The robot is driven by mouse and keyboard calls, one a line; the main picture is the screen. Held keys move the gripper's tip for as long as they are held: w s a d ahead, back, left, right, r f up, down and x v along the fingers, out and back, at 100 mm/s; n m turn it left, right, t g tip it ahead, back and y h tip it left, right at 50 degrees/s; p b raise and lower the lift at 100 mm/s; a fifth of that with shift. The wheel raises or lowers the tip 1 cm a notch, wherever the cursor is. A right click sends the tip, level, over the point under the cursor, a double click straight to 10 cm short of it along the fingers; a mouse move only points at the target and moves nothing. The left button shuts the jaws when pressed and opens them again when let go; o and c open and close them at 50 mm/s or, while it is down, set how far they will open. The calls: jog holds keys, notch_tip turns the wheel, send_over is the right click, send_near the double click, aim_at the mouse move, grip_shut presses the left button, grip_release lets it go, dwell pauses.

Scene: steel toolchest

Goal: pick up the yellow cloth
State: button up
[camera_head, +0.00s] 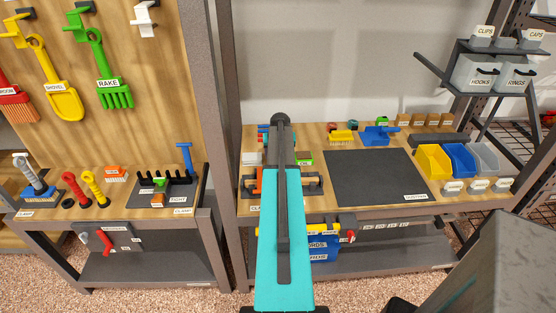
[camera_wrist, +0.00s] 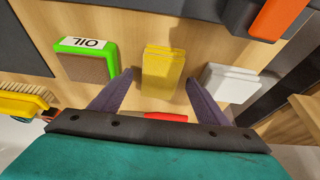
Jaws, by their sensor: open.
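The yellow cloth (camera_wrist: 163,72) looks like a folded block on the wooden worktop in the wrist view. My gripper (camera_wrist: 158,76) is open, with one dark finger on the left of the cloth and one on the right. Nothing shows between the fingers but the cloth, and they seem apart from it. I cannot tell how high the fingertips are above the worktop. In the head view my arm hides the cloth and the gripper.
A white folded block (camera_wrist: 230,84) lies close to the right finger. A green-edged OIL tray (camera_wrist: 86,62) lies left of the cloth, with a yellow brush (camera_wrist: 22,103) farther left. A red-handled tool (camera_wrist: 165,116) is near the gripper base. A dark mat (camera_head: 375,178) lies right of my arm.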

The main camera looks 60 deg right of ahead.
jog(key=shift+f, duration=0.25)
dwell(0.4)
jog(key=c, duration=1.1)
jog(key=shift+r, duration=0.15)
jog(key=shift+c, duration=0.2)
notch_tip(320, 180, up, 10)
jog(key=b, duration=0.2)
jog(key=shift+r, duration=0.15)
jog(key=o, duration=0.5)
jog(key=c, duration=0.4)
